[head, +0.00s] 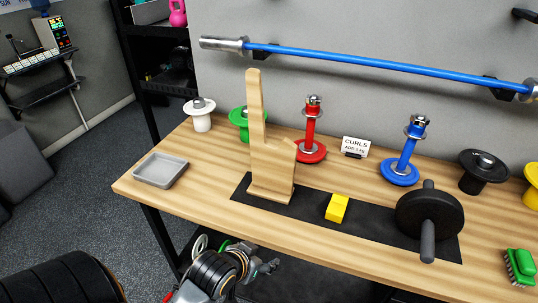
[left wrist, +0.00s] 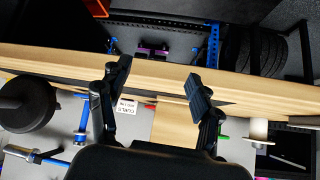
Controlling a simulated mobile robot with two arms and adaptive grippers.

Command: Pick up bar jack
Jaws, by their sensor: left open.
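The bar jack looks to be the pale wooden piece (head: 257,140) standing upright on a black mat (head: 362,230) on the bench, with a tall post, a shorter arm and a flat foot. My left gripper (head: 264,263) is open and empty, low in front of the bench's front edge and apart from the wooden piece. In the left wrist view my open fingers (left wrist: 160,78) straddle a view of the bench edge; a tan wooden patch (left wrist: 176,128) behind them looks like the same piece, partly hidden by the gripper. My right gripper is not in view.
A yellow block (head: 337,208) and a black dumbbell (head: 430,216) share the mat. A grey tray (head: 161,170) sits left. Red (head: 310,135) and blue (head: 407,150) plate stands and a card (head: 355,146) stand behind. A blue barbell (head: 370,66) hangs on the wall.

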